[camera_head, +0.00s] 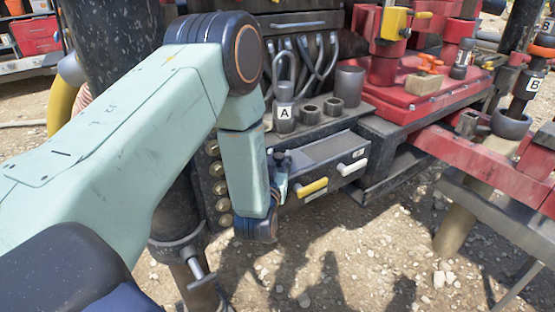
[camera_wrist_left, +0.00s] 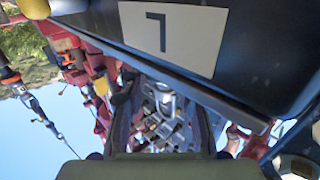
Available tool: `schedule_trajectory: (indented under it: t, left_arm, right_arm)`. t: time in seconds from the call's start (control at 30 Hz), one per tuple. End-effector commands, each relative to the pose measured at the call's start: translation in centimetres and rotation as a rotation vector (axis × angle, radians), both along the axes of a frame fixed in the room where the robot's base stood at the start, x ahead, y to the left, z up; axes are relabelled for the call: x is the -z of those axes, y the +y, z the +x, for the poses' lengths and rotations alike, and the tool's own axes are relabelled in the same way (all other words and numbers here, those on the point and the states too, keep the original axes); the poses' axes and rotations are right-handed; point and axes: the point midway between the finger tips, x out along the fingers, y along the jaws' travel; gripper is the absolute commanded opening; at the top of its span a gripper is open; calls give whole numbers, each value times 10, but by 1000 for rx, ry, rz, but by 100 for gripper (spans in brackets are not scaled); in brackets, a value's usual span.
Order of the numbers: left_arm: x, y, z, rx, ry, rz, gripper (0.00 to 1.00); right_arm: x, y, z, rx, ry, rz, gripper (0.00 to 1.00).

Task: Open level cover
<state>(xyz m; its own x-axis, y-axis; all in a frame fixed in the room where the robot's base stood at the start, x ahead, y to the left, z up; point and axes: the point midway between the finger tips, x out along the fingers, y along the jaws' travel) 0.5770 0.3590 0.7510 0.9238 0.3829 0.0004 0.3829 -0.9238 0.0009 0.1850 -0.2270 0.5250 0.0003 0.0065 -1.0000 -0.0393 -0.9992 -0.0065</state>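A grey, box-like unit with a flat, sloping top (camera_head: 322,149) sits low on the machine's front in the head view. It has a yellow handle (camera_head: 312,187), a pale handle (camera_head: 353,167) and a small white label. I cannot tell which part is the level cover. In the left wrist view a dark panel (camera_wrist_left: 255,45) with a white label marked like an L (camera_wrist_left: 172,35) is very close. My left gripper (camera_head: 281,179) is at the unit's left side, mostly hidden behind my forearm. In the wrist view its dark fingers (camera_wrist_left: 162,108) stand apart with nothing between them.
A grey cylinder marked A (camera_head: 284,112) and open cups (camera_head: 322,107) stand on the shelf above the unit. Hoses hang behind. Gravel ground (camera_head: 340,260) lies clear below.

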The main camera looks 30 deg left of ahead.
Motion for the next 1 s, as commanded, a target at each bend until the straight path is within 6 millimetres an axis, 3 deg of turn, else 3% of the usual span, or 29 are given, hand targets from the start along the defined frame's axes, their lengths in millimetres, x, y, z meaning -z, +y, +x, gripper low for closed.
schedule_trajectory:
  t: [0.33, 0.73, 1.0]
  left_arm:
    - [0, 0, 0, 0, 1, 0, 0]
    - [0, -1, 1, 1, 0, 1, 0]
    - [1, -16, 38, 3, -4, 4, 0]
  right_arm:
    - [0, 0, 0, 0, 0, 0, 40]
    - [1, 0, 0, 0, 0, 0, 40]
    - [11, 0, 0, 0, 0, 0, 40]
